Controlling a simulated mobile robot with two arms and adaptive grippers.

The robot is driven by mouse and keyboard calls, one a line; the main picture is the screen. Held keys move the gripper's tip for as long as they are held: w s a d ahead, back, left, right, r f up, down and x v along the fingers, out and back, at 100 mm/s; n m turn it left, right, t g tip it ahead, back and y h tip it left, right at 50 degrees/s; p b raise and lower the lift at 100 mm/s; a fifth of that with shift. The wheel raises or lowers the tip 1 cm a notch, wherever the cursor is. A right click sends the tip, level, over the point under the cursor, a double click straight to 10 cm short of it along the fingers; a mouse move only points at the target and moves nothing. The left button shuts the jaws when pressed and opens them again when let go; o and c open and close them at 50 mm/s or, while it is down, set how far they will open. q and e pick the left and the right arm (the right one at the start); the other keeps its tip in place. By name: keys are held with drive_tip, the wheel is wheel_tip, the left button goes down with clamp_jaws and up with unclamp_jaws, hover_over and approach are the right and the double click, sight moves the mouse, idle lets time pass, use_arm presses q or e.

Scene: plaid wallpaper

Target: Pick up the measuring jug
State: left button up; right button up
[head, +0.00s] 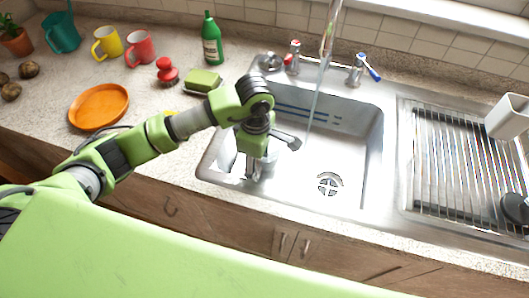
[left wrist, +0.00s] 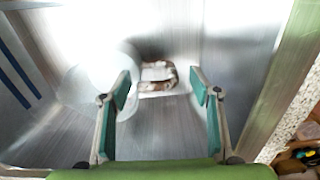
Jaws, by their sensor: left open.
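A clear, pale round shape, apparently the measuring jug (left wrist: 92,78), stands in the sink in the left wrist view. A small glossy loop, which looks like its handle (left wrist: 157,72), shows beyond and between my fingertips. My left gripper (left wrist: 160,92) is open, pointing down, with nothing seen held between its teal pads. In the head view my left gripper (head: 254,168) is inside the left part of the sink and hides most of the jug. I cannot tell whether a finger touches it. My right gripper is not in view.
Water runs from the faucet (head: 330,40) into the sink (head: 345,155). Blue stripes (head: 308,115) mark its back wall. A drying rack (head: 465,160) lies right. Left on the counter are an orange plate (head: 98,106), mugs (head: 140,48), a green bottle (head: 211,45) and a sponge (head: 202,80).

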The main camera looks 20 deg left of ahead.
use_arm(q)
wheel_tip(320, 180, down, 6)
drive_tip(key=shift+r+p, duration=0.2)
drive_tip(key=shift+p, duration=0.75)
drive_tip(key=shift+w+a+f, duration=0.1)
drive_tip(key=shift+f, duration=0.2)
drive_tip(key=c, duration=1.5)
drive_tip(key=shift+c, duration=0.6)
drive_tip(key=shift+r, duration=0.15)
